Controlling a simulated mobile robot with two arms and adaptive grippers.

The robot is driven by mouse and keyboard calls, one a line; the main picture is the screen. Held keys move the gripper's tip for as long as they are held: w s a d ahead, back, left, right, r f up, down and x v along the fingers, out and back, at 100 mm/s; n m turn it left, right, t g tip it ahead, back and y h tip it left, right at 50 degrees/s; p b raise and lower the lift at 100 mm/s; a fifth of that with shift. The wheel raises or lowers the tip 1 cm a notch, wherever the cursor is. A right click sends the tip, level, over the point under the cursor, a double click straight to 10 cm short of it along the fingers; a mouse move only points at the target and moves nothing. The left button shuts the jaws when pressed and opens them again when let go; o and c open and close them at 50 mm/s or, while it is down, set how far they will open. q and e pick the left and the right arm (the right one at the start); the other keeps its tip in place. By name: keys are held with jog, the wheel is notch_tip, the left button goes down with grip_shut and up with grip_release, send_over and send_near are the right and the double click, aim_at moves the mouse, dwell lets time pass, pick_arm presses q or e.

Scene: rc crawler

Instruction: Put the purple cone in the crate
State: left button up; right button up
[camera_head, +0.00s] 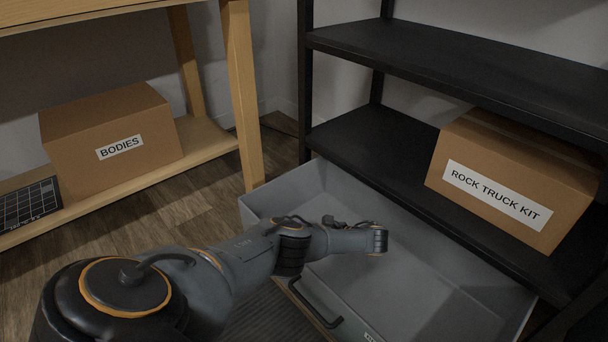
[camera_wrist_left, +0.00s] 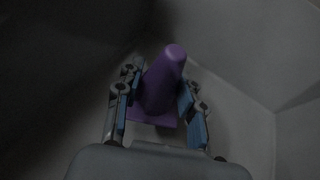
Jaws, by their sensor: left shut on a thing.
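The purple cone (camera_wrist_left: 166,78) is in the left wrist view, its square base towards the palm and its tip pointing away. My left gripper (camera_wrist_left: 160,92) is shut on it, with a blue-padded finger on each side. In the head view, my left arm (camera_head: 290,248) reaches over the open grey crate (camera_head: 400,290). The cone and fingers are hidden there behind the wrist. Grey walls meeting in corners surround the cone in the wrist view. Whether the cone touches the crate floor I cannot tell. My right gripper is not in view.
A black shelf (camera_head: 375,135) overhangs the crate's back right part and holds a "ROCK TRUCK KIT" box (camera_head: 520,170). A wooden rack (camera_head: 205,150) at left holds a "BODIES" box (camera_head: 110,140). The crate's front has a black handle (camera_head: 315,305). Its visible floor looks empty.

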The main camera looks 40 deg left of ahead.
pick_arm(q)
jog(key=shift+f+b, duration=1.7)
jog(key=shift+f, duration=0.25)
jog(key=shift+r, duration=0.15)
jog(key=o, duration=0.9)
jog(key=shift+o, duration=0.2)
jog(key=shift+w+d+r, duration=0.1)
jog(key=shift+d+r, duration=0.05)
jog(key=shift+d, duration=0.15)
jog(key=p+v, duration=0.2)
jog(key=v, duration=0.9)
jog(key=shift+d+r, duration=0.1)
jog(key=shift+d, duration=0.1)
